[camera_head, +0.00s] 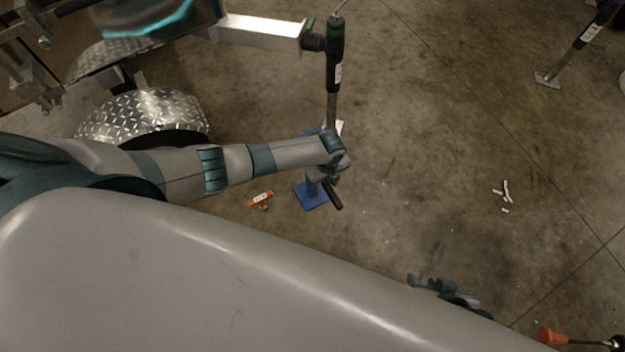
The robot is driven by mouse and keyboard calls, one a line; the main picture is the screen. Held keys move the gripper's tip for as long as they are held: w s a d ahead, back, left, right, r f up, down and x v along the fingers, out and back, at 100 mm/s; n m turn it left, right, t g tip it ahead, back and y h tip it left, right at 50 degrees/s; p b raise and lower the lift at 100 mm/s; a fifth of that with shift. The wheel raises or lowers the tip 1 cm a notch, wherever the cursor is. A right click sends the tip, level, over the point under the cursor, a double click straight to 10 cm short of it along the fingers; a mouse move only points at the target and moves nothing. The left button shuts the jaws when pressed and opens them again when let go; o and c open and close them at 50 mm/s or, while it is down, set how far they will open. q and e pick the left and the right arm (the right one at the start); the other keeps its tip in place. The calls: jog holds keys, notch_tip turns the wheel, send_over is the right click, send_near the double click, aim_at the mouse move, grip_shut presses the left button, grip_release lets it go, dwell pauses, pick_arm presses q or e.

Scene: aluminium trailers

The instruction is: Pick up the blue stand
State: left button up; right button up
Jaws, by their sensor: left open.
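The blue stand (309,198) is on the concrete floor, just right of the picture's middle left. Its square blue base shows, and my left gripper and wrist hide much of its upper part. My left gripper (323,186) reaches in from the left and is over the stand, with its jaws open. I cannot tell whether the fingers touch the stand. Another bit of blue shows behind my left wrist, at the foot of the trailer jack (335,65). My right gripper (432,285) shows at the lower middle, away from the stand; its jaws are too unclear to judge.
A silver trailer beam (258,32) and a diamond-plate fender (146,112) are at upper left. A small orange-red item (261,198) lies left of the stand. White pieces (505,192) lie at right. Another jack (580,40) stands upper right. Floor right of the stand is mostly clear.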

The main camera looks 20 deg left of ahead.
pick_arm(q)
jog(key=shift+f, duration=0.25)
dwell(0.8)
grip_shut()
jog(key=shift+w+r, duration=0.15)
